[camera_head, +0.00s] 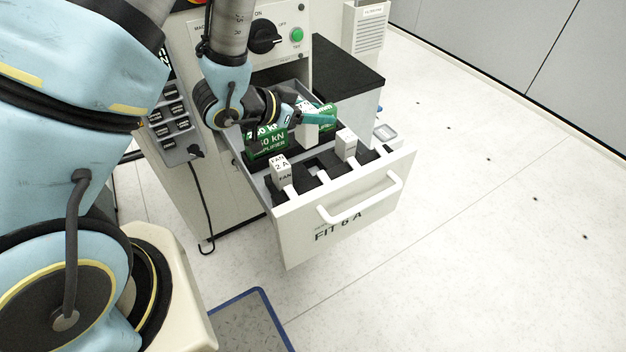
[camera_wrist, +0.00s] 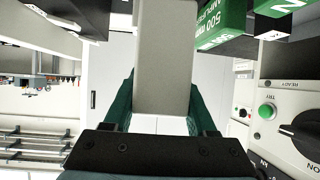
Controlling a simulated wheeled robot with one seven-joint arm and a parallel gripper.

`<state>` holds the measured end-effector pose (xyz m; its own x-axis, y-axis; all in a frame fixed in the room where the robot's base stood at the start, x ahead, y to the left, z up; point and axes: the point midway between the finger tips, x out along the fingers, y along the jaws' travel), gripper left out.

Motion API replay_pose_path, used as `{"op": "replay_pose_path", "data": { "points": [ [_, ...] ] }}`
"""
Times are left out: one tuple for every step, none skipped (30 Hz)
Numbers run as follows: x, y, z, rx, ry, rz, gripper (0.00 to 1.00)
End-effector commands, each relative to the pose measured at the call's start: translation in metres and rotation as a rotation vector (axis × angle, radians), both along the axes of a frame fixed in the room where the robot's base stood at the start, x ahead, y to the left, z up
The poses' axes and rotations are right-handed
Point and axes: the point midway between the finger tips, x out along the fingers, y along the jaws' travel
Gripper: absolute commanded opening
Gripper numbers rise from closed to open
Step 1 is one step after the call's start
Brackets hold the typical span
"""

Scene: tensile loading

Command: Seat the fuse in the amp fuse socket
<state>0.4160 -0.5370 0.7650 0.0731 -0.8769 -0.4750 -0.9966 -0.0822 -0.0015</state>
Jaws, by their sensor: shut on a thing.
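My gripper (camera_head: 316,118) is shut on a pale block-shaped fuse (camera_head: 309,133), above the back part of an open drawer. In the wrist view the fuse (camera_wrist: 165,55) stands between the two green fingers of my gripper (camera_wrist: 163,100), and its far end runs out of the picture. The drawer (camera_head: 300,218) has "FIT 6 A" on its front. It holds a row of black sockets; one near the middle (camera_head: 318,168) looks empty. A white fuse marked "FAN 2 A" (camera_head: 281,164) stands at the left of the row. I cannot read which socket is for amp.
Another white fuse (camera_head: 346,144) stands upright in the row. Green amplifier blocks (camera_head: 264,146) sit in the drawer close to my gripper. The drawer handle (camera_head: 362,204) sticks out in front. A control panel (camera_head: 292,50) rises behind. The floor at right is clear.

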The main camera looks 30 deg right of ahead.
Motion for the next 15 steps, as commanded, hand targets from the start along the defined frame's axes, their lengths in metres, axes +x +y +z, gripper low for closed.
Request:
{"op": "replay_pose_path", "data": {
  "points": [
    [-0.008, -0.006, -0.003, -0.002, 0.000, -0.033, 0.00],
    [-0.012, -0.008, -0.003, -0.002, 0.000, -0.048, 0.00],
    [-0.016, -0.011, -0.003, -0.001, 0.000, -0.065, 0.00],
    [-0.019, -0.012, -0.005, 0.000, 0.001, -0.075, 0.00],
    [-0.021, -0.012, -0.007, 0.002, 0.001, -0.081, 0.00],
    [-0.022, -0.013, -0.011, 0.003, 0.003, -0.087, 0.00],
    [-0.023, -0.013, -0.015, 0.004, 0.003, -0.089, 0.00],
    [-0.023, -0.013, -0.020, 0.006, 0.003, -0.089, 0.00],
    [-0.023, -0.013, -0.027, 0.005, 0.003, -0.089, 0.00],
    [-0.023, -0.013, -0.032, 0.006, 0.003, -0.089, 0.00],
    [-0.023, -0.013, -0.037, 0.006, 0.002, -0.090, 0.00],
    [-0.023, -0.013, -0.042, 0.005, 0.002, -0.090, 0.00],
    [-0.022, -0.013, -0.047, 0.005, 0.002, -0.089, 0.00],
    [-0.022, -0.013, -0.050, 0.005, 0.001, -0.088, 0.00],
    [-0.022, -0.013, -0.054, 0.003, 0.001, -0.088, 0.00]
  ]
}}
